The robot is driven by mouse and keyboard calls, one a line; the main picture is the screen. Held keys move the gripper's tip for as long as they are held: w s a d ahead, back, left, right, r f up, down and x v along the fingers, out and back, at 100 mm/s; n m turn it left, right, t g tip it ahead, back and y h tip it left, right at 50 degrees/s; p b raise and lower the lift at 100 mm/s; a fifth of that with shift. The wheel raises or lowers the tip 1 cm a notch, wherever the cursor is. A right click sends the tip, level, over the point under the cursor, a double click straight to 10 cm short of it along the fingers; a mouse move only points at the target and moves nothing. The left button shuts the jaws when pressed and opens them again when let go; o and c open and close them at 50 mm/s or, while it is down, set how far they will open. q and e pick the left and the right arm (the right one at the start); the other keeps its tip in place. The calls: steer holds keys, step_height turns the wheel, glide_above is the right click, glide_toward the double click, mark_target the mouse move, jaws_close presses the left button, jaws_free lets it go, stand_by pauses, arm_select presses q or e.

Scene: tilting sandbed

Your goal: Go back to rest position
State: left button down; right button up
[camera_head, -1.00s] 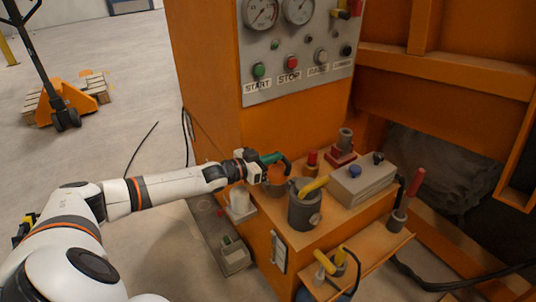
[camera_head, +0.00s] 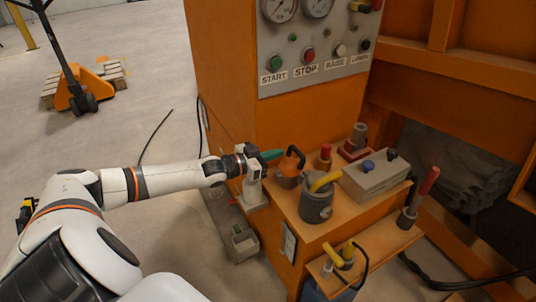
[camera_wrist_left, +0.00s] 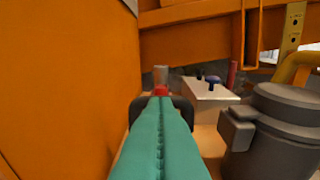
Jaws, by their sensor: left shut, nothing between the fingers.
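My left gripper (camera_head: 272,155) has teal fingers and is shut and empty. My right gripper is in neither view.
A grey pot with a yellow handle (camera_head: 316,204), a grey box with a blue knob (camera_head: 374,182) and a red-handled tool (camera_head: 417,198) stand to the right. The control panel (camera_head: 315,52) rises behind. Open floor (camera_head: 130,125) lies left.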

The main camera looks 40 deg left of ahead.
arm_select(q)
steer(key=shift+v, duration=1.3)
